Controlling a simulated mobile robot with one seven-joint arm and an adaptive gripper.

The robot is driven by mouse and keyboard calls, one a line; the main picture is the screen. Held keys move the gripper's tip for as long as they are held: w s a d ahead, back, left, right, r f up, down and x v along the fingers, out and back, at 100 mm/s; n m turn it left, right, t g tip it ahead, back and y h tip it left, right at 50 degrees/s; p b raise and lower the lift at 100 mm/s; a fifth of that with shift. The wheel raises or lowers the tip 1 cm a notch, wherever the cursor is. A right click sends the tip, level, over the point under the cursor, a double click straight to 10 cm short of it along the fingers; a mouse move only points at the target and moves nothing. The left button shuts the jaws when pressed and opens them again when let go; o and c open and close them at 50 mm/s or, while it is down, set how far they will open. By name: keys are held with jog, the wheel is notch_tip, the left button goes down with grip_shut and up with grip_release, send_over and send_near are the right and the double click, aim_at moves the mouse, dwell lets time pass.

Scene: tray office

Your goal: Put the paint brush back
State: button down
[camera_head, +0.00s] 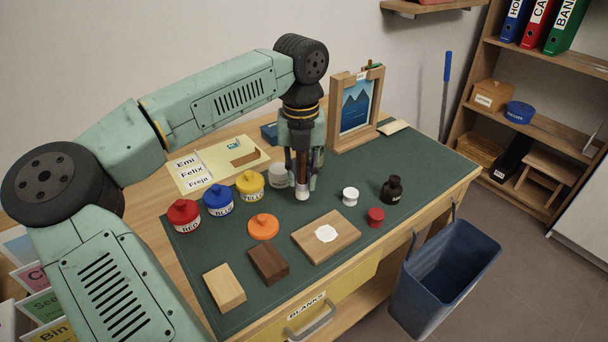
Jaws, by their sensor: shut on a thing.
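My gripper (303,181) points down over the green mat (433,160), near its middle. It is shut on the paint brush (302,194), which is held upright with its pale end down. Most of the brush is hidden between my fingers. I cannot tell whether its lower end touches the mat. A whitish pot (278,176) stands just left of my gripper and is partly hidden by it.
A wooden board (345,230) with a white patch lies in front. An orange lid (263,227), two wood blocks, a white cap (350,196), a red cap (376,217) and a dark bottle (393,190) are nearby. A framed picture (356,107) stands behind; a blue bin (443,275) is beside the desk.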

jog(key=shift+w+d+f+p, duration=0.1)
jog(key=shift+w+f+p, duration=0.35)
jog(key=shift+f, duration=0.5)
jog(key=shift+w+d+f+p, duration=0.1)
jog(key=shift+w+f+p, duration=0.15)
jog(key=shift+w+f, duration=0.45)
jog(key=shift+s+f, duration=0.2)
jog(key=shift+f, duration=0.05)
jog(key=shift+f, duration=0.15)
jog(key=c, duration=1.4)
grip_release()
notch_tip(320, 180, up, 12)
jog(key=b, duration=0.1)
jog(key=shift+r, duration=0.2)
